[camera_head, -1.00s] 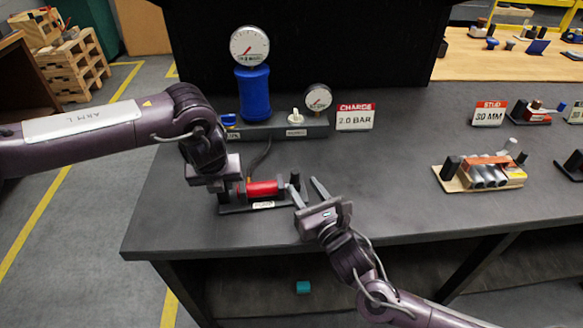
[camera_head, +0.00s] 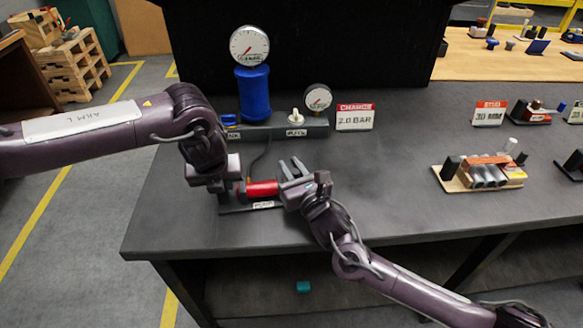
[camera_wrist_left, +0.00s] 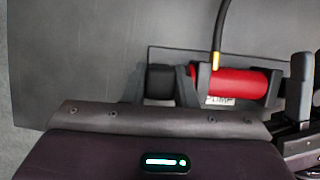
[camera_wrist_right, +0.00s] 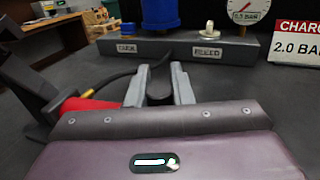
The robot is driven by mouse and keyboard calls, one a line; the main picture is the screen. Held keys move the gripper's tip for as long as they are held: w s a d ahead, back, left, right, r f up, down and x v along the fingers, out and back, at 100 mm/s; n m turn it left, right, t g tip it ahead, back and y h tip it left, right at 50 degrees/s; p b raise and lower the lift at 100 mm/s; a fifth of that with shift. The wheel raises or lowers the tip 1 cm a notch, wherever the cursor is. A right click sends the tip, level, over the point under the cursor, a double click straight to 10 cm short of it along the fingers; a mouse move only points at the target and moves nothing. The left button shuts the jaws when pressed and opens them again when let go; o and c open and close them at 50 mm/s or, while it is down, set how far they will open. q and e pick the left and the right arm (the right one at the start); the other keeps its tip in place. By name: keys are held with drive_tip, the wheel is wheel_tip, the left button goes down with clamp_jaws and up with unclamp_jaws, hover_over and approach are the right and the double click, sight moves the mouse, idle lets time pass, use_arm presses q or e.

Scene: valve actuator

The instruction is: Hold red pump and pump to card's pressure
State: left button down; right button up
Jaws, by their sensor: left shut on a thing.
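The red pump (camera_head: 262,188) lies on a dark base (camera_head: 235,207) near the table's front left. My left gripper (camera_head: 228,190) is shut at the pump's left end, beside a black end piece (camera_wrist_left: 160,82); the red barrel also shows in the left wrist view (camera_wrist_left: 238,83). My right gripper (camera_head: 293,170) is at the pump's right end. Its fingers (camera_wrist_right: 159,88) stand apart on either side of a black part, probably the handle; contact is unclear. The card (camera_head: 355,117) reads CHARGE 2.0 BAR. A small gauge (camera_head: 318,97) stands left of it.
A blue accumulator (camera_head: 253,92) with a large gauge (camera_head: 249,45) stands on a grey manifold (camera_head: 275,130) behind the pump. A pale bleed knob (camera_head: 296,116) is on it. A block of cylinders (camera_head: 482,172) sits at right. The table between is clear.

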clamp_jaws()
drive_tip(key=shift+w+d, duration=0.15)
drive_tip(key=shift+d, duration=1.25)
drive_tip(key=shift+w+d, duration=0.15)
drive_tip(key=shift+d, duration=1.25)
drive_tip(key=shift+o, duration=2.2)
unclamp_jaws()
drive_tip(key=shift+d, duration=0.1)
drive_tip(key=shift+o, duration=0.3)
drive_tip(key=shift+s, duration=0.15)
drive_tip(key=v, duration=1.1)
drive_tip(key=shift+s, duration=0.3)
drive_tip(key=shift+s+d, duration=0.1)
drive_tip(key=shift+c, duration=0.4)
